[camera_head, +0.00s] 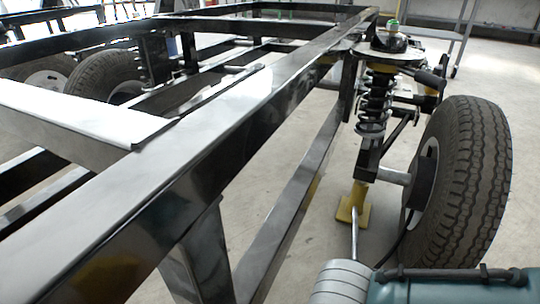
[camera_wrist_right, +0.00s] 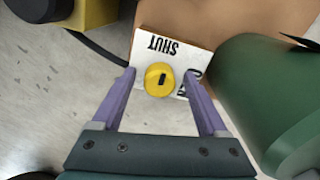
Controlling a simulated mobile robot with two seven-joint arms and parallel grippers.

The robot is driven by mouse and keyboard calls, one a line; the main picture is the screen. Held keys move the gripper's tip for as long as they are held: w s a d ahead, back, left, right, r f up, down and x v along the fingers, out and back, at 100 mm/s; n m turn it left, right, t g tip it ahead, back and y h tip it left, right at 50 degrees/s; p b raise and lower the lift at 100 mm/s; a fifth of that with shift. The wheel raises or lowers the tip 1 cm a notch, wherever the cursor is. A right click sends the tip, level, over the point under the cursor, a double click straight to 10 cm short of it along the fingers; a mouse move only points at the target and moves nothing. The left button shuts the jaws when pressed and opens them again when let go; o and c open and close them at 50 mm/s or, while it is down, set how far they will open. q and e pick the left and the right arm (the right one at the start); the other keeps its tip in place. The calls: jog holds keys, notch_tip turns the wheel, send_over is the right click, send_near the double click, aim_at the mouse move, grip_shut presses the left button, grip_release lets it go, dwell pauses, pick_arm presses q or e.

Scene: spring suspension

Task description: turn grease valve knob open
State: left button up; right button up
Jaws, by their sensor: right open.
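In the right wrist view a round yellow knob (camera_wrist_right: 158,79) with a short black mark sits on a white label plate (camera_wrist_right: 160,47). The black mark runs roughly up and down in the picture. My left gripper is not in view. The knob does not show in the head view.
A green cylinder (camera_wrist_right: 255,95) stands close right of my fingers. In the head view a black frame rail (camera_head: 215,140) runs diagonally, with a coil spring (camera_head: 375,100) and a tyre (camera_head: 470,180) at right.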

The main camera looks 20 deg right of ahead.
jog(key=shift+f, duration=0.1)
grip_shut()
dwell(0.6)
